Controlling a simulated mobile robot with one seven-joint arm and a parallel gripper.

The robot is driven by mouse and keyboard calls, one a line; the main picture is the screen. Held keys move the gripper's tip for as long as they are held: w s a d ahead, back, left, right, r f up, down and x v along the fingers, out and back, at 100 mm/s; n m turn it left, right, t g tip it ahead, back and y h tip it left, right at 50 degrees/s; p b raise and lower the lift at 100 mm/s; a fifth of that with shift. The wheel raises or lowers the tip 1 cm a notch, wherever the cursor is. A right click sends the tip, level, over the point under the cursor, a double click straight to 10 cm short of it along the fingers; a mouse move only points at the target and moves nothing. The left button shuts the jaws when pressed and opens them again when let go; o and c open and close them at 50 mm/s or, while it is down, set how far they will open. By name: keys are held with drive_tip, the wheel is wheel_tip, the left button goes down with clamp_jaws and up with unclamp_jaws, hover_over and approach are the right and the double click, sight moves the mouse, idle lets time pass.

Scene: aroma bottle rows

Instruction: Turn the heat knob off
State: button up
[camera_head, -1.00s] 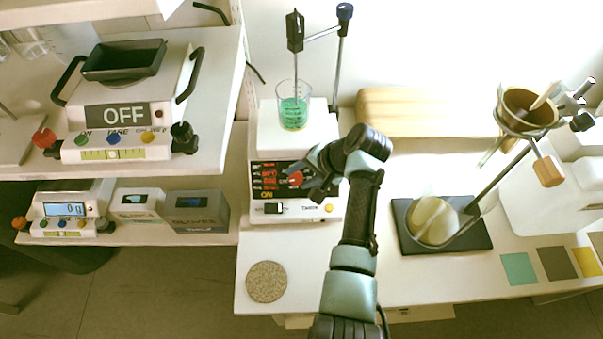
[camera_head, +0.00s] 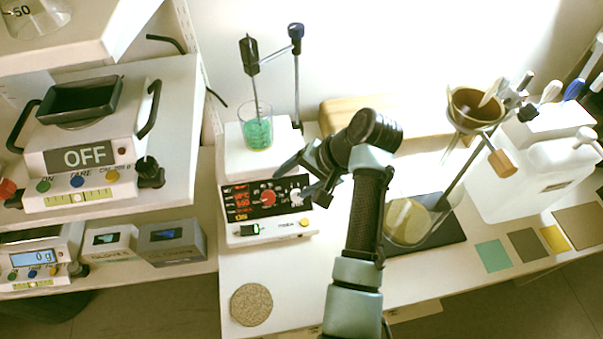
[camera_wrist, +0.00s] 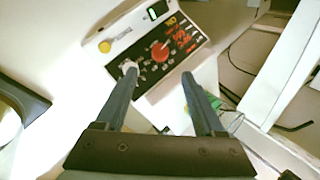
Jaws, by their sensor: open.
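The white hot plate (camera_head: 268,160) stands on the bench with a dark front panel showing lit red digits and a yellow "ON". The red knob (camera_head: 268,198) is in the middle of the panel, with a pale knob (camera_head: 295,193) to its right. In the wrist view, the red knob (camera_wrist: 160,50) lies ahead between the finger lines, and the pale knob (camera_wrist: 129,68) is by the left fingertip. My gripper (camera_head: 298,181) is open and empty in front of the panel's right side. Touch cannot be told. Which knob is for heat cannot be read.
A beaker of green liquid (camera_head: 255,132) sits on the plate beside a stand with a probe (camera_head: 250,58). A cork disc (camera_head: 251,304) lies in front. A funnel stand (camera_head: 475,110) with a flask is at right.

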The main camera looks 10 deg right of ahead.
drive_tip(key=shift+v, duration=1.45)
